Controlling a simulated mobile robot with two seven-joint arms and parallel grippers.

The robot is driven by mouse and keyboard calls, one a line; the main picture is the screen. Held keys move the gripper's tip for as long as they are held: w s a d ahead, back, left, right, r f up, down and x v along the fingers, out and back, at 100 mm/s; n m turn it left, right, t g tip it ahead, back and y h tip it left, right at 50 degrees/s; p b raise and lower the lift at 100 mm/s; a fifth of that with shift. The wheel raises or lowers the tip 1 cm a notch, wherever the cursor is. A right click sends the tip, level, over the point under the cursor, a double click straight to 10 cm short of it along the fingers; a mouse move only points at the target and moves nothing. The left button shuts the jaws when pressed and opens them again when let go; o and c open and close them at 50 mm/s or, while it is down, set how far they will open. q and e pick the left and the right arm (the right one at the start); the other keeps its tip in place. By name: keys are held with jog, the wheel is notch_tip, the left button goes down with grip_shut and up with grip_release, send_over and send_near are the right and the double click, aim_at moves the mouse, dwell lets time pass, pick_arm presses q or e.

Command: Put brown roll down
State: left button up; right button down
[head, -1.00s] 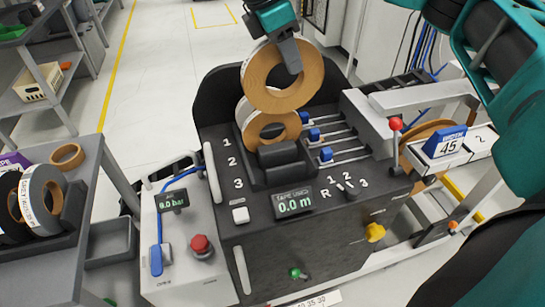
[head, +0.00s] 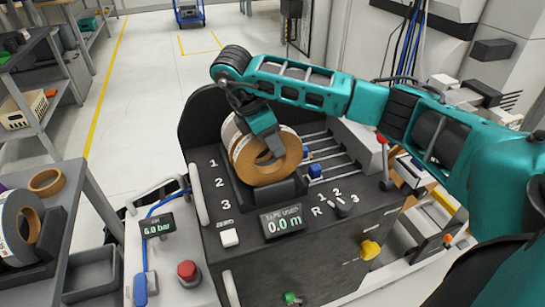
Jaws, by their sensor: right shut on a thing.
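The brown roll (head: 289,162), a ring of tan band with a pale outer edge, stands upright over the dark cradle (head: 279,190) on the machine top. My right gripper (head: 269,148) reaches down from above and is shut on the roll's upper rim. The roll's lower edge is at the cradle's front block; I cannot tell whether it bears its weight there. A second roll (head: 228,131) stands close behind it, mostly hidden. My left gripper is out of view.
The machine's display (head: 284,221) reads 0.0 m. Blue-knobbed slides (head: 315,170) lie just right of the roll. A red emergency button (head: 187,269) is at front left. Another brown roll (head: 47,182) lies on the left table, near rolls in a rack (head: 55,235).

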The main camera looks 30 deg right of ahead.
aim_at(278, 165)
jog(key=shift+f, duration=1.8)
jog(key=shift+b, duration=0.35)
jog(key=shift+f, duration=0.25)
jog(key=c, duration=1.3)
grip_release()
jog(key=shift+f, duration=0.1)
jog(key=o, duration=0.5)
